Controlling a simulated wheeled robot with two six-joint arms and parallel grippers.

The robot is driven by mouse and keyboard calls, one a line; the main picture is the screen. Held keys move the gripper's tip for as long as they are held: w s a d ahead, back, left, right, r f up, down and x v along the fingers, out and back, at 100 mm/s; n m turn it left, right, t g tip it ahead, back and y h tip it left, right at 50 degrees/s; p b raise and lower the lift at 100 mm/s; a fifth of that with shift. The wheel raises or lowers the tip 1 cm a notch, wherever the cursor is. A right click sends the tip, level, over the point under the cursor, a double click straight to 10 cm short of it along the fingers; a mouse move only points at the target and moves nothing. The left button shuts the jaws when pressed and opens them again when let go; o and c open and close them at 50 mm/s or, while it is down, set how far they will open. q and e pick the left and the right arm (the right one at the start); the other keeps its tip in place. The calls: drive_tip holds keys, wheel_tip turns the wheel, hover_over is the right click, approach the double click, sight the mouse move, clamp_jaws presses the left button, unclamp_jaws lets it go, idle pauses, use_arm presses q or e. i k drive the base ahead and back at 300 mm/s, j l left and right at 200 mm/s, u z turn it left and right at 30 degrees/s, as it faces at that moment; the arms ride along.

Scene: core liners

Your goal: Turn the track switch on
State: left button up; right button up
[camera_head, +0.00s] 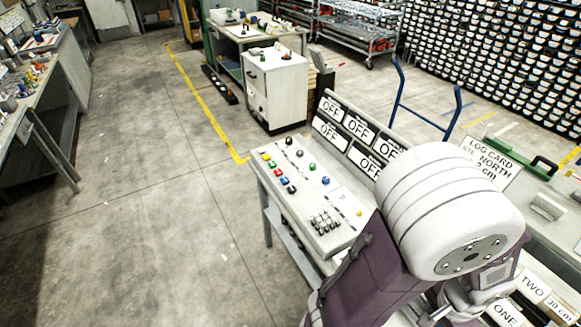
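A light grey control console (258,157) stands right of the middle. Its sloping top carries rows of small coloured buttons or knobs (281,180) and a keypad-like cluster (326,221). A dark panel along its back edge holds several white "OFF" signs (358,127). I cannot tell which control is the track switch. One of my arms, with a purple link and a large white joint, rises from the bottom and hides the console's right part. Grey metal parts show below the joint, but no gripper fingers can be made out.
A white cabinet (277,88) stands behind the console, and a blue tubular frame (428,118) is to its right. A cluttered workbench (40,75) is at left. The floor between is clear.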

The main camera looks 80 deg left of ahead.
sight(289, 140)
drive_tip(key=u, duration=2.4)
